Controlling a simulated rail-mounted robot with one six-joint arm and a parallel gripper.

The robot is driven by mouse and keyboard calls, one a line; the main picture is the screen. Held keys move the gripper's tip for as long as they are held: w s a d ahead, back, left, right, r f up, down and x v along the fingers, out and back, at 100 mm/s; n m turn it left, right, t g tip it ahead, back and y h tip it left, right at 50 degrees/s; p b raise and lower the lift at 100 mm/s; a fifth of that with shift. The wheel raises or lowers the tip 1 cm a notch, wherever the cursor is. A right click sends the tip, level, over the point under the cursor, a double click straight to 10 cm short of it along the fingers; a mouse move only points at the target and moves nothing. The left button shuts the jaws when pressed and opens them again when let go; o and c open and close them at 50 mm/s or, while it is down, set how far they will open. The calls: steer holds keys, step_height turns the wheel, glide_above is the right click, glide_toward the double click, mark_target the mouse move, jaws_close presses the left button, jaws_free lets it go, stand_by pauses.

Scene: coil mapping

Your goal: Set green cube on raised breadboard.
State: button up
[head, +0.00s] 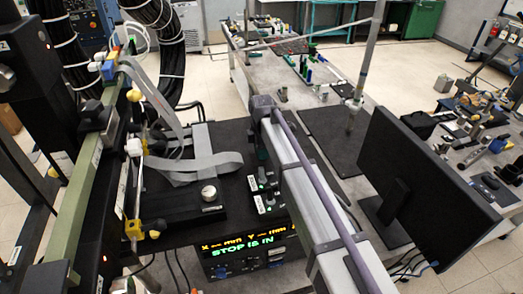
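I cannot pick out a green cube with certainty. Several small green pieces (306,68) stand among other parts on the far part of the long table, too small to tell their shape. A flat dark plate (322,124) lies on the table at right of centre. A larger black platform (232,134) at left of centre sits above a box with a lit display. I cannot tell which of these is the raised breadboard. My gripper cannot be made out in the head view.
A black monitor (421,185) stands at the right. A long metal rail (309,190) crosses the front centre. A ribbon cable (190,165) and a round knob (209,193) lie on the platform. Loose tools crowd the far right. A slanted pole (370,52) reaches down over the dark plate.

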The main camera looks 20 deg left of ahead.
steer(key=o, duration=0.5)
steer(key=shift+c, duration=0.2)
step_height(320, 180, up, 8)
steer(key=p, duration=0.8)
steer(key=shift+r, duration=0.15)
steer(key=shift+f, duration=0.2)
steer(key=shift+d, duration=0.1)
steer(key=s+d+m, duration=0.2)
steer(key=d+m, duration=0.2)
steer(key=d, duration=0.5)
steer(key=s+d+m, duration=0.3)
steer(key=d+m, duration=0.2)
steer(key=d, duration=0.4)
steer(key=s+d+m, duration=0.8)
steer(key=d, duration=0.3)
steer(key=s+d+m, duration=0.8)
steer(key=d, duration=0.4)
step_height(320, 180, down, 19)
steer(key=b, duration=1.9)
steer(key=shift+w+a, duration=0.3)
steer(key=shift+w, duration=0.05)
